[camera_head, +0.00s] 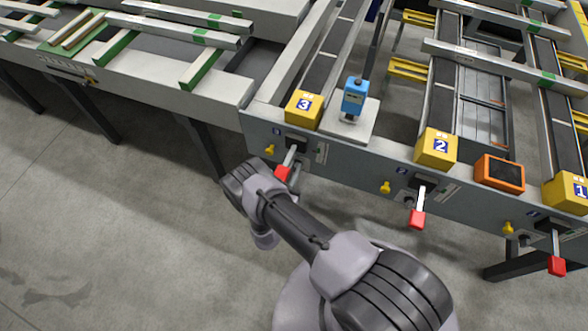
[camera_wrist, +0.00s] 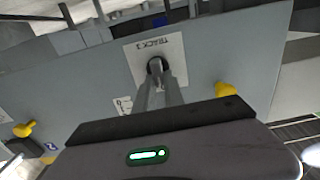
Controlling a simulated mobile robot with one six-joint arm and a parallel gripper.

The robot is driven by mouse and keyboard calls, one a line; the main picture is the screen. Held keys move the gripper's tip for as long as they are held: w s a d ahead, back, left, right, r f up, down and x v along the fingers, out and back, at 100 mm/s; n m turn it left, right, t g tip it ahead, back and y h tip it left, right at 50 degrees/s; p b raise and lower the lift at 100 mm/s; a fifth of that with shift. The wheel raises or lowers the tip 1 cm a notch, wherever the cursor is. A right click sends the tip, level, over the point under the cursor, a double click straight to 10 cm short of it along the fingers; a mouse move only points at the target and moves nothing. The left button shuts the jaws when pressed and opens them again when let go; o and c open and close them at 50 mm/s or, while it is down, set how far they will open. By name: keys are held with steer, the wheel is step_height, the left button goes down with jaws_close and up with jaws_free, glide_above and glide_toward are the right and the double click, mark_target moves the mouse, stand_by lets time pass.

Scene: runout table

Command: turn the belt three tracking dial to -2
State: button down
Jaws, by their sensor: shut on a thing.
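The belt three tracking dial (camera_wrist: 156,66) is a dark round knob on a pale plate (camera_wrist: 177,50) lettered "TRACK 3", which appears upside down in the wrist view. My gripper (camera_wrist: 160,82) is shut on the dial, its two grey fingers close together at it. The fingers hide much of the dial, and I cannot read a pointer or scale number. In the head view the dial and fingertips cannot be made out; my arm ends in front of the grey panel (camera_head: 340,160), below the yellow block marked 3 (camera_head: 304,107).
A red-ended lever (camera_head: 283,172) and a yellow knob (camera_head: 269,149) sit close to my wrist. Another red-ended lever (camera_head: 417,218) and a yellow knob (camera_head: 385,187) are to the right. A blue device (camera_head: 355,96) stands above the panel. Open floor lies at lower left.

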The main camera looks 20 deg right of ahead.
steer(key=n, duration=0.2)
steer(key=n+b, duration=0.1)
steer(key=n, duration=0.1)
steer(key=shift+w+a+f, duration=0.1)
steer(key=shift+a+f, duration=0.05)
steer(key=shift+a, duration=0.05)
steer(key=shift+w+a+n+b, duration=0.15)
steer(key=shift+n+b, duration=0.25)
steer(key=shift+n, duration=1.4)
steer(key=c, duration=1.4)
jaws_free()
steer(key=shift+c, duration=0.2)
steer(key=p+v, duration=0.4)
steer(key=v, duration=1.3)
steer(key=shift+s+a, duration=0.15)
steer(key=shift+s, duration=0.05)
